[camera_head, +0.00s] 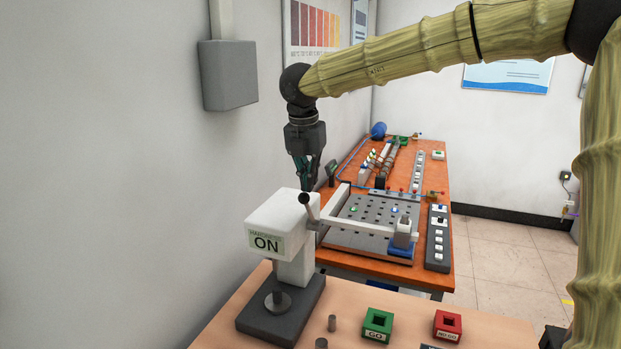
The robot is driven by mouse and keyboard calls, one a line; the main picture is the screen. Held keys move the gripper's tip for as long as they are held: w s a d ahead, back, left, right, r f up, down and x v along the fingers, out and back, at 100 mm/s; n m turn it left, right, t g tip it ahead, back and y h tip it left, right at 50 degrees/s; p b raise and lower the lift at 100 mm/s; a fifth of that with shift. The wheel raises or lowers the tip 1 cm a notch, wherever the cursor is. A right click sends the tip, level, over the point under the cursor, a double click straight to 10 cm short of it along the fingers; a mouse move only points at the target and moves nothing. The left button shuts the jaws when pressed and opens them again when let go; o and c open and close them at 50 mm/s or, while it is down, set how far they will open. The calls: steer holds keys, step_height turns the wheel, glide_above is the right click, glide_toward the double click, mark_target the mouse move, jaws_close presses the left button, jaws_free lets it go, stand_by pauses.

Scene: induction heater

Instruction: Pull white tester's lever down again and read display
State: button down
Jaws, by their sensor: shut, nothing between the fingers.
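The white tester (287,225) stands on a dark grey base at the left of the near table. Its display (266,242) reads "ON", with a smaller line above that looks like "HARDNESS". The lever (308,205) sticks out on the tester's right side and ends in a dark round knob (304,198). My gripper (306,188) points down just above the knob, shut and empty. I cannot tell whether its fingertips touch the knob. Below the tester's head, a round anvil (277,300) sits on the base; I see no part on it.
Behind, an orange bench (437,185) carries a perforated plate (365,239) and a button panel (438,240). The wall is close on the left.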

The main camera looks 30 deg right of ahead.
mark_target(302, 197)
steer(key=shift+s+a+f, duration=0.3)
steer(key=shift+f, duration=0.15)
steer(key=shift+s+a+f+b, duration=0.1)
steer(key=shift+s+a+b, duration=0.2)
steer(key=shift+a, duration=0.2)
steer(key=shift+d, duration=0.1)
steer(key=shift+s+a+f+b, duration=0.3)
steer(key=shift+a+f, duration=0.15)
steer(key=shift+a, duration=0.1)
steer(key=shift+s+a, duration=0.15)
steer(key=shift+a, duration=0.1)
steer(key=shift+f, duration=0.15)
steer(key=shift+s+a+f+b, duration=0.35)
steer(key=shift+s+a+f, duration=0.15)
steer(key=shift+a+f, duration=0.1)
